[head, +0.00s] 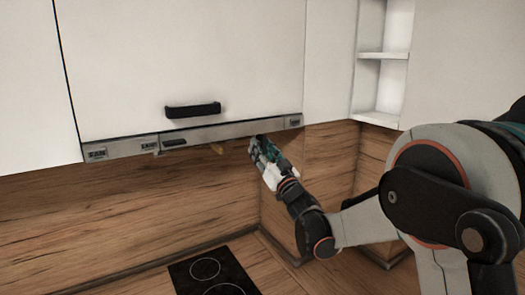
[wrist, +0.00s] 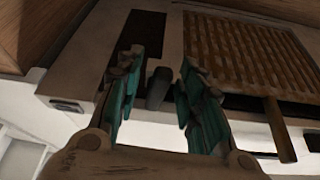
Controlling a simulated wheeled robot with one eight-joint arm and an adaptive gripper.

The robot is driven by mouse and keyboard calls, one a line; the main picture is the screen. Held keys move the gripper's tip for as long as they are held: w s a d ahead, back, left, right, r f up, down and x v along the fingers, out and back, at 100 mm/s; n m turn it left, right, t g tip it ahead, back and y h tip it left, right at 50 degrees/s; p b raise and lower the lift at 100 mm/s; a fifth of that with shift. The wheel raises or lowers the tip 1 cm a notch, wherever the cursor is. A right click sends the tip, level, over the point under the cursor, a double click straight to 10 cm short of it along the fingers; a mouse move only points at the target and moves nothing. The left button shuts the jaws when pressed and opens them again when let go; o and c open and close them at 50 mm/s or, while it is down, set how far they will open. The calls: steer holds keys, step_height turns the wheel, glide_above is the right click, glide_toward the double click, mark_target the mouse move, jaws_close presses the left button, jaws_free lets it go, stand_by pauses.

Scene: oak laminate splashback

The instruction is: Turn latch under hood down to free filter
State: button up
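The underside of the hood fills the upper wrist view. The brown slatted filter (wrist: 243,55) lies at its right. A short dark rounded knob (wrist: 158,88) shows between the fingers of my gripper (wrist: 154,75), near the filter's end. I cannot tell for sure which of the two is the latch. My gripper (head: 255,143) is open, with a teal finger on each side of the knob. Contact with it is unclear.
The hood's grey front strip (head: 225,131) runs under a white cabinet door with a black handle (head: 193,110). A black cooktop (head: 213,272) lies on the counter below. Open shelves (head: 383,56) stand at the right. The space below the hood to the left is clear.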

jaws_close()
steer(key=shift+d, duration=0.1)
steer(key=shift+w+d+n+g+y+b, duration=0.1)
steer(key=shift+n+g+y+b, duration=0.3)
steer(key=shift+n, duration=0.8)
jaws_free()
